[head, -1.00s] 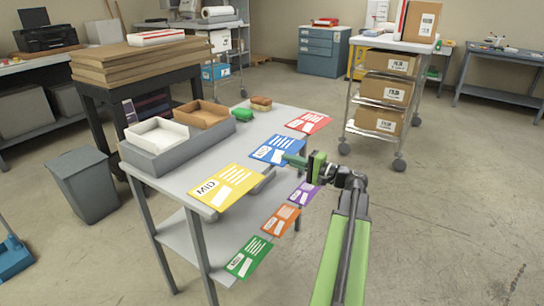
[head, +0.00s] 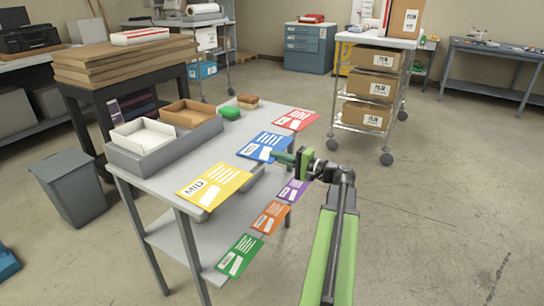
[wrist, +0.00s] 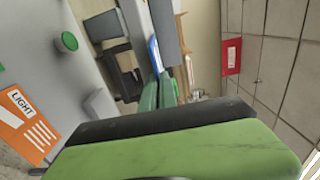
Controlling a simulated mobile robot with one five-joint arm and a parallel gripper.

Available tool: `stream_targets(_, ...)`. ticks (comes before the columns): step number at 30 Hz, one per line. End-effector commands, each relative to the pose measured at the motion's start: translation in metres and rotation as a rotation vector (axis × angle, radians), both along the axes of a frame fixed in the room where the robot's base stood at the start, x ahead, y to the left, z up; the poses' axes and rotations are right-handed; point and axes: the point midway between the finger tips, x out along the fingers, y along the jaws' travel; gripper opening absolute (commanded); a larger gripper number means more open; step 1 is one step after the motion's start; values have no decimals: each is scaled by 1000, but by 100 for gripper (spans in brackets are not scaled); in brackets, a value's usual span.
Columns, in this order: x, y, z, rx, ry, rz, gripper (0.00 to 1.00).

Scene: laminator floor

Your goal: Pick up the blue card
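The blue card (head: 263,145) lies near the right edge of the grey table, between the yellow card (head: 213,184) and the red card (head: 296,119). My gripper (head: 284,158) is at the blue card's right edge, its green fingertips overlapping that edge in the head view. In the wrist view the blue card (wrist: 154,54) shows edge-on as a thin blue strip just past my green fingers (wrist: 158,92). The fingers look close together. I cannot tell whether they are shut on the card or just around its edge.
The table (head: 160,185) also holds a grey tray (head: 165,160) with two boxes and a green object (head: 230,113). Purple (head: 292,191), orange (head: 270,217) and green (head: 240,256) cards sit lower. A wire cart (head: 375,90) stands behind; the right floor is clear.

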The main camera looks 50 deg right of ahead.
Motion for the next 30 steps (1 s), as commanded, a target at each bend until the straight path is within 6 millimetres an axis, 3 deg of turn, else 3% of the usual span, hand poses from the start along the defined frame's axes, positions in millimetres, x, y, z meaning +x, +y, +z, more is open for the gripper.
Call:
stream_targets(8,0,0,45,0,0,0,0)
stream_targets(21,-28,-95,100,0,0,-2,0)
stream_targets(30,-35,-112,107,0,0,0,0)
